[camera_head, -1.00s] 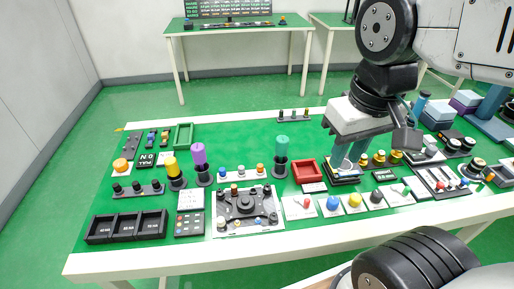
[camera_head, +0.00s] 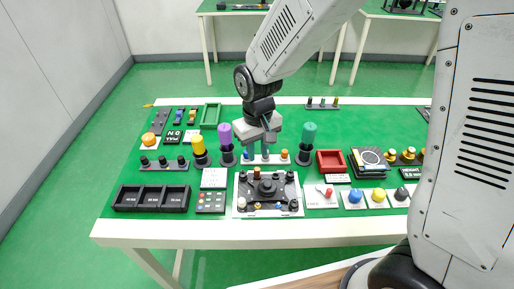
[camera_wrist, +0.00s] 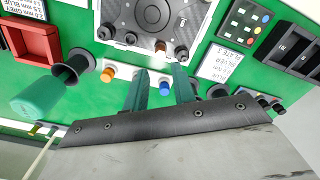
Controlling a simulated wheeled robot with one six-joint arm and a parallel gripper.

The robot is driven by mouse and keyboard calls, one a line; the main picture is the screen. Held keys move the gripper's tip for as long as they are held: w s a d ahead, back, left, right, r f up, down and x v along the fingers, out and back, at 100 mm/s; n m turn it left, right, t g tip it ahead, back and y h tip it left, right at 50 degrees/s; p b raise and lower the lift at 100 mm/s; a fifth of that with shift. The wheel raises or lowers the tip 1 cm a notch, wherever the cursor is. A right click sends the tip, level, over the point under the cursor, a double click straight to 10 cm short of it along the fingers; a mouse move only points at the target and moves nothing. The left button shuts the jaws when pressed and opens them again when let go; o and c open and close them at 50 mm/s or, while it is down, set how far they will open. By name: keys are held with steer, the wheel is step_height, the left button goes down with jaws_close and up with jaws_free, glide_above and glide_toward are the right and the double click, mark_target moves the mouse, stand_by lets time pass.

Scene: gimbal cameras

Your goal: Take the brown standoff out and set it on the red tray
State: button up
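A brown post (camera_head: 256,172), apparently the brown standoff, stands at the far edge of the black plate assembly (camera_head: 279,188); it also shows in the wrist view (camera_wrist: 160,47). My gripper (camera_head: 258,153) is open, its fingers pointing down over the white strip behind that plate. In the wrist view the two grey-green fingers (camera_wrist: 162,82) are apart with nothing held between them. The blue piece (camera_wrist: 165,88) of the strip shows between them; its middle is partly hidden by a finger. The red tray (camera_head: 331,170) lies right of the gripper and looks empty.
A purple cylinder (camera_head: 225,134) stands left of my gripper and a teal cylinder (camera_head: 309,132) right of it, both on dark holders. Black bins (camera_head: 150,197) lie at the front left. Several coloured knobs line the front right.

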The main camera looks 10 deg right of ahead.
mark_target(258, 169)
step_height(258, 169, down, 8)
steer(key=shift+r, duration=0.15)
stand_by(0.4)
jaws_close()
steer(key=n, duration=0.7)
steer(key=shift+r+n, duration=0.1)
steer(key=shift+n, duration=0.3)
steer(key=n, duration=0.7)
steer(key=shift+o, duration=1.5)
jaws_free()
